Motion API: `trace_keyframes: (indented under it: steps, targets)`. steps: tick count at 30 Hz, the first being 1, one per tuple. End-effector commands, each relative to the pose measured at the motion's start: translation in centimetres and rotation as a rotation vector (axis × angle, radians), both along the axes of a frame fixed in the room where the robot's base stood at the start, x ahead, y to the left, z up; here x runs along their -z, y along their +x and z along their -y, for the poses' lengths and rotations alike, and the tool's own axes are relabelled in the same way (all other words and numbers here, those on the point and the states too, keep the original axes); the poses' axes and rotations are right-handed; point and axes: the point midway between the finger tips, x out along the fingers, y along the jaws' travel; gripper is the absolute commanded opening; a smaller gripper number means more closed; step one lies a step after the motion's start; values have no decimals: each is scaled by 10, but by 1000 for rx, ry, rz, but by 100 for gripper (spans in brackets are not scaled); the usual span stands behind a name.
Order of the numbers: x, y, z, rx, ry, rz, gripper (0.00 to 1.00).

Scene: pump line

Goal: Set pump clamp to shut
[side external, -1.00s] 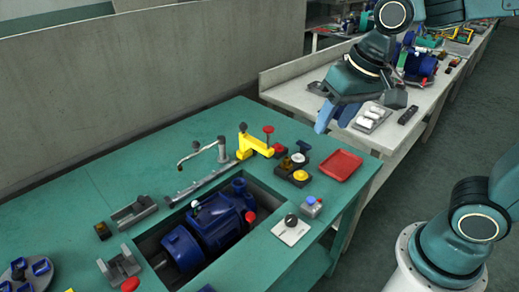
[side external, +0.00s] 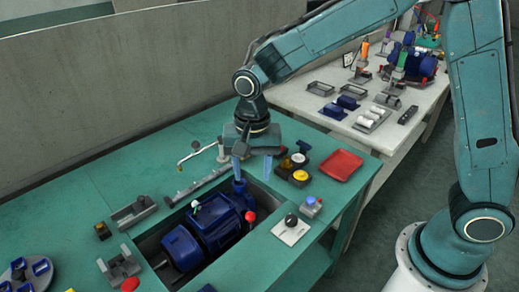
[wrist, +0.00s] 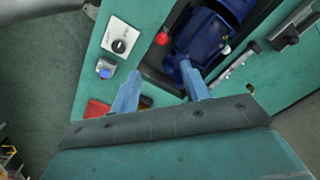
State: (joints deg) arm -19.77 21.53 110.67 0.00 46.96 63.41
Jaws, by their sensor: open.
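My gripper (side external: 252,167) is open and empty, pointing down over the back right end of the pump recess. Its two blue fingers also show apart in the wrist view (wrist: 160,72). The yellow clamp with a red-topped handle, seen in the earlier side view, is now hidden behind my gripper, so its position cannot be told. The blue pump (side external: 212,226) lies in the recess, with a red knob (side external: 250,216) at its right and a white knob (side external: 195,205) on top. In the wrist view the pump (wrist: 205,35) lies beyond the fingers.
A dial plate (side external: 291,229) and a small blue-button box (side external: 312,207) are nearer. A thin bent spout (side external: 196,147) rises at the left.

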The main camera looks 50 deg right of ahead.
Motion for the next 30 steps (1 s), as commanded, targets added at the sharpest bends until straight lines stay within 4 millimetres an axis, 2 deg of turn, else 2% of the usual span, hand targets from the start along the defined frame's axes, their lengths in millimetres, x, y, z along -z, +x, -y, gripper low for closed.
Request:
trace_keyframes:
  steps: [3, 17, 23, 30]
  targets:
    - [9, 3, -6, 18, -4, -11, 46]
    - [19, 4, -6, 24, -6, -16, 46]
    - [39, 3, -6, 24, -6, -18, 46]
    - [75, 3, -6, 23, -7, -18, 46]
